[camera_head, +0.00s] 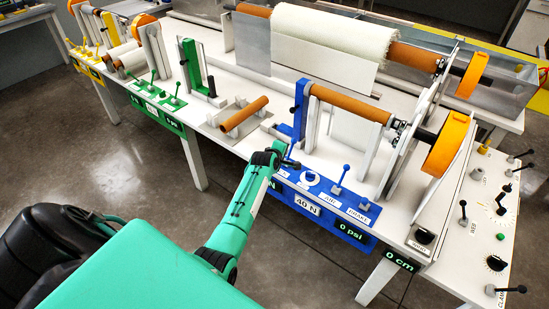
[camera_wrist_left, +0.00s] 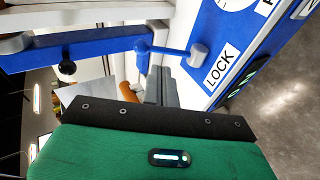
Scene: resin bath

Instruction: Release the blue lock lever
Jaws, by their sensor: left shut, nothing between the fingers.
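In the head view my left gripper (camera_head: 280,150) is at the left end of the blue control panel (camera_head: 327,196). There the lever is mostly hidden by my wrist. My right gripper is not in view.
An orange-brown roller (camera_head: 345,103) stands on supports behind the blue panel. Other upright levers (camera_head: 338,180) rise from the panel to the right. A loose roller on a stand (camera_head: 243,115) lies to the left. Open floor lies in front of the bench.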

